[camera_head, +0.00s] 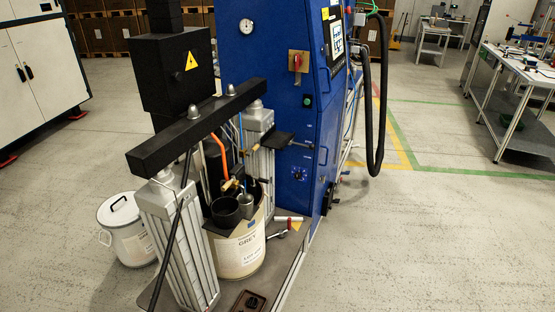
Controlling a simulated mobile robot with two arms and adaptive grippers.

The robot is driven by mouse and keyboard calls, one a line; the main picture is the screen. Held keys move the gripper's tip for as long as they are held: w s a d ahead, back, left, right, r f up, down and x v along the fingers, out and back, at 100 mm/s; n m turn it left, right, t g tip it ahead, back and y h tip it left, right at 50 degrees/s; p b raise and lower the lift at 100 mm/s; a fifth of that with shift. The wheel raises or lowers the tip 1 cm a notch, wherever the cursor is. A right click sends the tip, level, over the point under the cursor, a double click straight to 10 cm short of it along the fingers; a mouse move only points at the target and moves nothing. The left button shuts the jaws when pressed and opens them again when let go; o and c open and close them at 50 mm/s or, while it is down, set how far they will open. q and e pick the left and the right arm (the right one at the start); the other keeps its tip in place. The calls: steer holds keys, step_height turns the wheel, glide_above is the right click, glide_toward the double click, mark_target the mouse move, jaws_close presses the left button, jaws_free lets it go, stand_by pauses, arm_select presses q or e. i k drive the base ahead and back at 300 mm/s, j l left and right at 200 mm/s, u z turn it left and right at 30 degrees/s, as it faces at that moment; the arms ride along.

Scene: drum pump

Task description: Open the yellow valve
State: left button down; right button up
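The drum pump stands in the middle of the view, with a black crossbar (198,127) across two grey columns. A small yellow-brown fitting (229,184) sits below an orange hose (220,148), just above the drum. It may be the yellow valve, but it is too small to tell whether it is open or shut. A white drum (240,252) labelled GREY stands under the pump, with black and grey cylindrical parts at its top. Neither of my grippers shows in this view.
A blue cabinet (278,115) with a red-and-yellow switch (298,62) stands behind the pump. A lidded white bucket (127,232) is on the floor at left. Black hoses (374,130) hang at the cabinet's right. A workbench (515,75) stands far right. Floor between them is clear.

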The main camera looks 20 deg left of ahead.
mark_target(256, 147)
steer(key=i+l, duration=0.15)
steer(key=i, duration=0.25)
steer(key=i+l, duration=0.1)
steer(key=i, duration=0.35)
steer(key=i+l, duration=0.15)
steer(key=i, duration=0.25)
steer(key=j+u, duration=0.05)
